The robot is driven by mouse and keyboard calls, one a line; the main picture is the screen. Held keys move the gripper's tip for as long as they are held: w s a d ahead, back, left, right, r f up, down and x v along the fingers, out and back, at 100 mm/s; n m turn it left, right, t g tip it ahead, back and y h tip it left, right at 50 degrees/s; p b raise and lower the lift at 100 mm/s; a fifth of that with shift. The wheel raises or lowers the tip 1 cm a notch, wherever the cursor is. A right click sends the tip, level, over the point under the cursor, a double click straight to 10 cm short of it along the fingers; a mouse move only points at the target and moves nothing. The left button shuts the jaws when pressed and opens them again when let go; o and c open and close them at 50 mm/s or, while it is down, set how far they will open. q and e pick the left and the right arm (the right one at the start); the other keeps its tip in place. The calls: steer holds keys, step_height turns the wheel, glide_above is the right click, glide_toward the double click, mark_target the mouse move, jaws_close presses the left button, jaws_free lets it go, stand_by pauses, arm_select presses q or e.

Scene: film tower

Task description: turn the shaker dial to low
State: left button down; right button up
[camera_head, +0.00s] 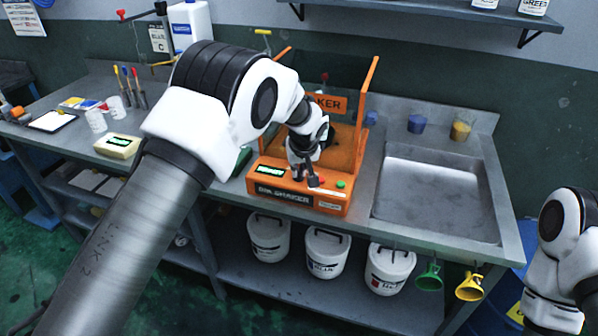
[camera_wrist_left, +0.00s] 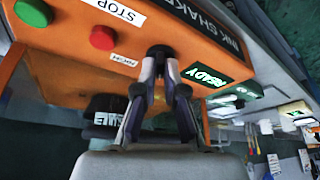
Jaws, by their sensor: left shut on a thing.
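The orange ink shaker (camera_head: 333,203) stands on the metal bench, left of the sink. In the left wrist view its orange front panel (camera_wrist_left: 75,62) appears upside down, with a green-lit display (camera_wrist_left: 213,77) reading READY. The dark shaker dial (camera_wrist_left: 160,49) is on this panel between the display and the red button (camera_wrist_left: 103,37). My left gripper (camera_head: 307,181) is at the panel, and in the wrist view its fingers (camera_wrist_left: 161,62) are shut on the dial. The fingers cover much of the dial, and I cannot tell its setting. My right gripper is out of view.
The sink (camera_head: 437,195) is right of the shaker. A green button (camera_head: 341,184) is close to my left gripper. A cream device with a green display (camera_head: 117,146) and white cups (camera_head: 96,121) stand left on the bench. White buckets (camera_head: 327,254) stand below.

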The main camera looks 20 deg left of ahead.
arm_select(q)
steer(key=shift+s+f, duration=0.15)
steer(key=shift+f, duration=0.05)
steer(key=c, duration=1.3)
jaws_free()
steer(key=shift+o, duration=0.2)
steer(key=v, duration=1.2)
